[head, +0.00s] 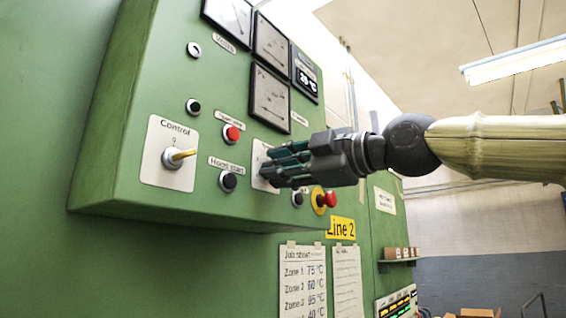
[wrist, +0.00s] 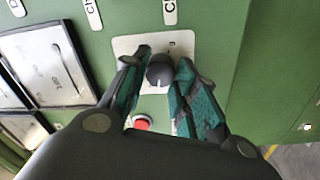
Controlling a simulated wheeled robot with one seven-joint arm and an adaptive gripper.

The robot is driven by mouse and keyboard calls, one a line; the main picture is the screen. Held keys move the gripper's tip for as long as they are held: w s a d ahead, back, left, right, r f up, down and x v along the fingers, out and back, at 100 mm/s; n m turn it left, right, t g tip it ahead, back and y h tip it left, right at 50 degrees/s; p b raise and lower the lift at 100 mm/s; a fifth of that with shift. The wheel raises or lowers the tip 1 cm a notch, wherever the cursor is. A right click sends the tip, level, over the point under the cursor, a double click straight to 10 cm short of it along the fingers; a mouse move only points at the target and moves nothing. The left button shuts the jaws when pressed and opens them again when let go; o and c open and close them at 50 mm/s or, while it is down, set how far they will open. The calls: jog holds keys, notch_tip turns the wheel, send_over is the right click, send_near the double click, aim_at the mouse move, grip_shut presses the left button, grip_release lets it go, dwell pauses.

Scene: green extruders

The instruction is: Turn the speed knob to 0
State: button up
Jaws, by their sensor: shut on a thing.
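My gripper (wrist: 162,82) is at the green control panel, its two fingers on either side of a dark round knob (wrist: 160,68) in the wrist view. The knob sits on a white plate (wrist: 126,46) and carries a light pointer line. Its scale and label are mostly covered, so I cannot read its setting. In the head view my gripper (head: 270,167) reaches in from the right to this plate (head: 257,152), and its fingers hide the knob.
A red button (head: 232,133) and a black button (head: 228,181) lie between. A red emergency button (head: 327,199) is just below my gripper. Gauges (head: 270,97) are above.

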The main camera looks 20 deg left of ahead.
jog(key=shift+w+n+g+p, duration=0.1)
jog(key=shift+n+g+p, duration=0.2)
jog(key=shift+n+p, duration=3.35)
jog(key=shift+n+b, duration=0.6)
jog(key=shift+n, duration=0.15)
jog(key=o, duration=1)
jog(key=shift+d, duration=0.15)
jog(key=v, duration=1.2)
jog(key=shift+f, duration=0.15)
